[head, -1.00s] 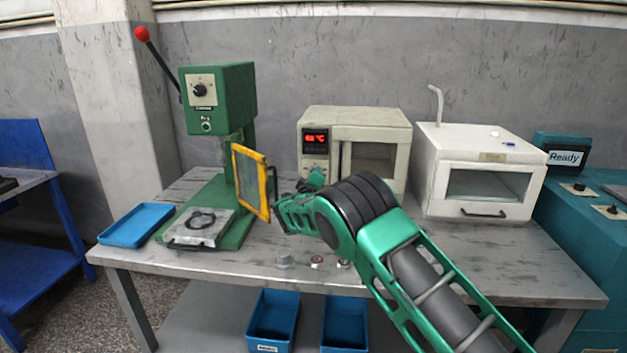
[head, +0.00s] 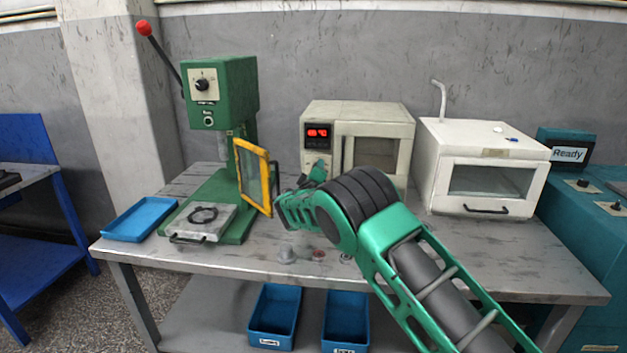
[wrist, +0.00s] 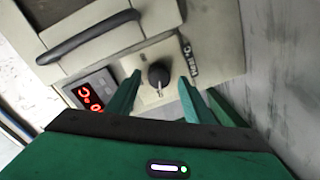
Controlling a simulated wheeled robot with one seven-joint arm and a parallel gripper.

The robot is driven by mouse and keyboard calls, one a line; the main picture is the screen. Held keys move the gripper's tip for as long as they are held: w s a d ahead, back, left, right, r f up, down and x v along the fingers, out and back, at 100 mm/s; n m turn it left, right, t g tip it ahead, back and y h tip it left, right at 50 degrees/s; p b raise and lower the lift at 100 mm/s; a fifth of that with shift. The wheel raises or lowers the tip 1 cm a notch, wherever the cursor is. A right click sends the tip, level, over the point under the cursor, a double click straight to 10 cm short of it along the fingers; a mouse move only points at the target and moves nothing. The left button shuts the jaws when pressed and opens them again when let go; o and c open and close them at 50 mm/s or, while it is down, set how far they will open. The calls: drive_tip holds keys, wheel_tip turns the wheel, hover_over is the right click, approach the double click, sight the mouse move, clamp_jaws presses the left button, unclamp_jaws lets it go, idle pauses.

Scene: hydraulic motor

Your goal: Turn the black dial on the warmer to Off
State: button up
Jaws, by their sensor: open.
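The warmer (head: 357,113) is a cream box on the bench with a red lit display (head: 318,133) and a dark window in its door. My gripper (wrist: 160,80) is open, with one green finger on each side of the dial. I cannot tell whether the fingers touch it. In the head view, my gripper (head: 319,170) is in front of the warmer's lower panel and hides the dial.
A green press (head: 222,95) with a yellow-framed guard (head: 265,178) stands close left of my arm. A white chamber (head: 480,165) stands right of the warmer. Small parts (head: 318,255) lie near the bench's front edge. A blue tray (head: 138,220) is at the left.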

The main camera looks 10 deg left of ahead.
drive_tip(key=s, duration=1)
drive_tip(key=shift+a+r, duration=0.15)
drive_tip(key=shift+r, duration=0.05)
drive_tip(key=shift+s, duration=0.1)
drive_tip(key=s+d+r+m+g+h, duration=0.2)
drive_tip(key=d+m, duration=0.1)
drive_tip(key=d, duration=0.9)
drive_tip(key=s+d+r+m+g+h, duration=0.1)
drive_tip(key=s+d+m+g, duration=0.15)
drive_tip(key=d, duration=0.85)
drive_tip(key=s+d+r+m+g+h, duration=0.1)
drive_tip(key=d+r+m+g+h, duration=0.15)
drive_tip(key=d, duration=0.95)
drive_tip(key=s+d+m+g, duration=0.3)
drive_tip(key=s+d, duration=0.8)
drive_tip(key=d, duration=0.1)
drive_tip(key=s+d+f+m+g+y, duration=0.15)
drive_tip(key=s+d, duration=0.25)
drive_tip(key=s, duration=0.7)
drive_tip(key=s+d+m+g+y, duration=0.1)
drive_tip(key=s+d+m+g, duration=0.25)
drive_tip(key=s, duration=0.85)
drive_tip(key=s+a+f+m+g+y, duration=0.1)
drive_tip(key=s, duration=1)
drive_tip(key=s+a+f+m+g+y, duration=0.1)
drive_tip(key=s+a+y, duration=0.1)
drive_tip(key=s, duration=0.9)
drive_tip(key=shift+a+f+y, duration=0.25)
drive_tip(key=shift+f+y, duration=0.05)
